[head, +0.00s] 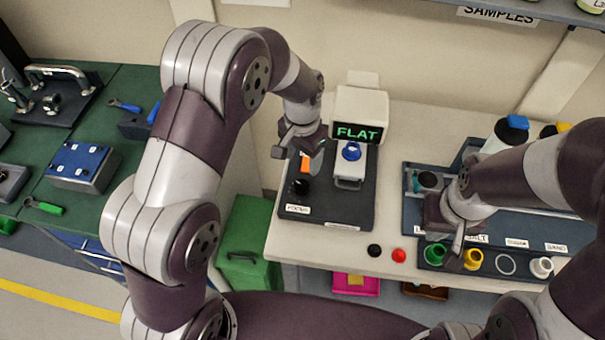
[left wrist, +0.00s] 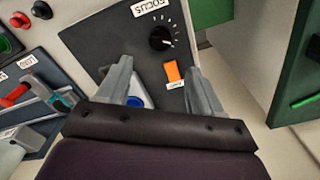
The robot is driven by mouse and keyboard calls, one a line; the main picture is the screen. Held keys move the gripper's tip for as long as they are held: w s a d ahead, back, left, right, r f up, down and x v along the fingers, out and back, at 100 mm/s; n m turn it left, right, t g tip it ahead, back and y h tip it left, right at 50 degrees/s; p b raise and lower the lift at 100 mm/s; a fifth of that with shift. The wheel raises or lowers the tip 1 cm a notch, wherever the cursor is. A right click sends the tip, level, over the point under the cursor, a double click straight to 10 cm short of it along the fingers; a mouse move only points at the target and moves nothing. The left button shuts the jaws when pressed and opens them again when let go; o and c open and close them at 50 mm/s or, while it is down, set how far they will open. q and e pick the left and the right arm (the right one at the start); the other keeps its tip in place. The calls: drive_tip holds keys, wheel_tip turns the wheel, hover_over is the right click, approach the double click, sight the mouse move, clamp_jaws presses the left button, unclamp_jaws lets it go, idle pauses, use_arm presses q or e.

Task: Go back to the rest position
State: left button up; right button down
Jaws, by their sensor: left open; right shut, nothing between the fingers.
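My left gripper (head: 299,154) is open over the back left of a dark instrument base (head: 326,212). In the left wrist view its two spread fingers (left wrist: 160,78) frame an orange switch (left wrist: 172,72), with nothing held between them. I cannot tell whether they touch the panel. The switch shows partly in the head view (head: 305,164). My right gripper (head: 458,244) is shut and empty, above the front left of the blue sample tray (head: 410,205). Both arms reach forward over the pale bench (head: 300,240).
A display reading FLAT (head: 358,133) stands on the instrument, near a black focus knob (head: 300,187). Black (head: 375,250) and red (head: 399,255) buttons sit at the bench front. Coloured rings (head: 473,259) lie below my right gripper. A green bench (head: 115,185) with tools is at left.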

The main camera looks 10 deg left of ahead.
use_arm(q)
wheel_tip(320, 180, up, 2)
drive_tip(key=shift+r, duration=0.1)
idle(0.4)
drive_tip(key=s+a+r+n+t, duration=0.1)
drive_tip(key=s+a+r+n, duration=0.1)
drive_tip(key=s+a+n, duration=0.3)
drive_tip(key=s+a, duration=0.4)
drive_tip(key=s, duration=0.6)
drive_tip(key=shift+s+r+n, duration=0.2)
drive_tip(key=shift+s+n, duration=0.1)
drive_tip(key=shift+n, duration=0.1)
drive_tip(key=shift+s+a, duration=0.1)
drive_tip(key=shift+s, duration=0.1)
drive_tip(key=shift+w, duration=0.15)
